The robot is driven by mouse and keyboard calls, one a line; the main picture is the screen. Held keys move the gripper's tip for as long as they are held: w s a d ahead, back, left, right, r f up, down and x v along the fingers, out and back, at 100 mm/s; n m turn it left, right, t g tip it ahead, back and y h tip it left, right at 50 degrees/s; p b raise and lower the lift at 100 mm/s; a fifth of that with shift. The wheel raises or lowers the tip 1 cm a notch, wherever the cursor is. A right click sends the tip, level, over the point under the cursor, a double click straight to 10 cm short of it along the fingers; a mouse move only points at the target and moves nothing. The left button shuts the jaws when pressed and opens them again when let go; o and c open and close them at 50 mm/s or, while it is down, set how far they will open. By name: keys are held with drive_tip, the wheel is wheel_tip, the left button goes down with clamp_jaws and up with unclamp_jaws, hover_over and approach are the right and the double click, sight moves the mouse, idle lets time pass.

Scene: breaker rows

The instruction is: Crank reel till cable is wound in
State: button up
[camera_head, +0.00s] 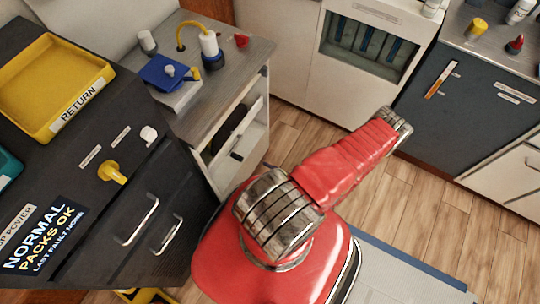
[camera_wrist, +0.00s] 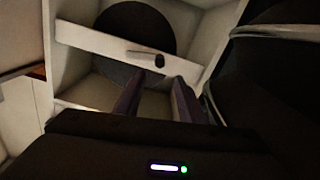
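In the wrist view a dark round reel (camera_wrist: 120,22) sits inside a pale open-fronted cabinet, behind a pale crossbar (camera_wrist: 95,42). A small crank handle (camera_wrist: 143,53) with a dark knob end lies along the bar. My gripper (camera_wrist: 160,79) is open and empty, its two fingers just below the handle in the picture and apparently not touching it. In the head view what looks like the same reel (camera_head: 224,128) shows as a dark disc in the white cabinet, with a dark handle (camera_head: 237,156) in front. My gripper is not visible there. I cannot make out the cable.
A dark cabinet (camera_head: 170,190) with a yellow tray (camera_head: 98,72) stands at left. A counter (camera_head: 240,62) above the reel holds a blue block, white cylinder and yellow hose. More cabinets line the back and right. Wooden floor (camera_head: 430,205) is open at right.

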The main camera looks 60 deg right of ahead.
drive_tip(key=shift+s, duration=0.7)
